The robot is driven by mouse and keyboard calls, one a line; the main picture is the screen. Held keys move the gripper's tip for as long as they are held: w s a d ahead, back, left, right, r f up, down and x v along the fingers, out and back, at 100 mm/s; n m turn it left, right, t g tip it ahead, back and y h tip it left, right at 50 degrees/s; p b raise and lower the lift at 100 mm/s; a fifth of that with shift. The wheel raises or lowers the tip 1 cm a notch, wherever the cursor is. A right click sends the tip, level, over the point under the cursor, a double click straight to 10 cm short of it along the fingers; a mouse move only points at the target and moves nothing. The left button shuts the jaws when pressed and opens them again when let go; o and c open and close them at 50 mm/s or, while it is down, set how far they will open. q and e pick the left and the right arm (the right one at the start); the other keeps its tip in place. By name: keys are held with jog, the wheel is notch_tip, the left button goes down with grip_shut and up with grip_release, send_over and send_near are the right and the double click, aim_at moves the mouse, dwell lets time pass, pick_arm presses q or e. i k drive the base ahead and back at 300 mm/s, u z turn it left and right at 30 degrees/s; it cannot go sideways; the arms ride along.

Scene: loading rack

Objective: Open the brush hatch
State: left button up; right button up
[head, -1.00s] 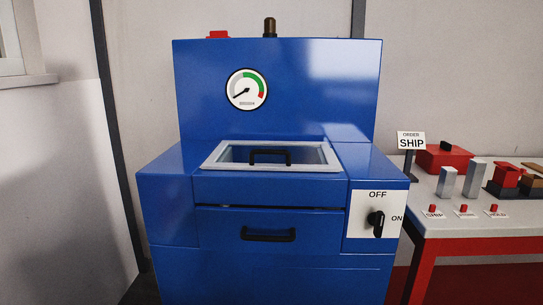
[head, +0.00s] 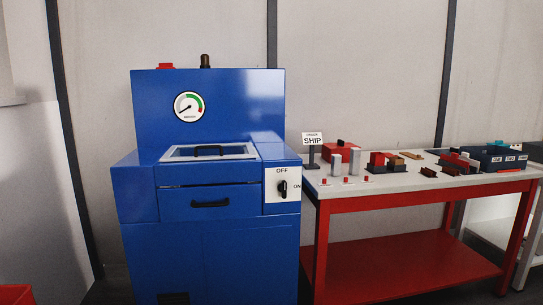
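A blue machine cabinet (head: 230,105) stands left of centre in the head view. On its top ledge is a grey-framed hatch (head: 248,156) with a dark handle (head: 209,151); it looks shut. Below it is a blue front panel (head: 175,203) with a black bar handle (head: 210,203), also shut. No label shows which of these is the brush hatch. A dark shape (head: 173,298) at the cabinet's bottom is cut off by the picture edge. Neither of my grippers is in view.
An OFF/ON switch plate (head: 283,198) is on the cabinet's front right. A red-legged table (head: 385,184) stands close on the right, with a SHIP sign (head: 312,139) and several parts. A red object (head: 15,294) is at the lower left.

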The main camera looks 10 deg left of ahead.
aim_at(167, 157)
jog(key=u, duration=1.1)
jog(key=i, duration=1.3)
jog(key=z, duration=0.15)
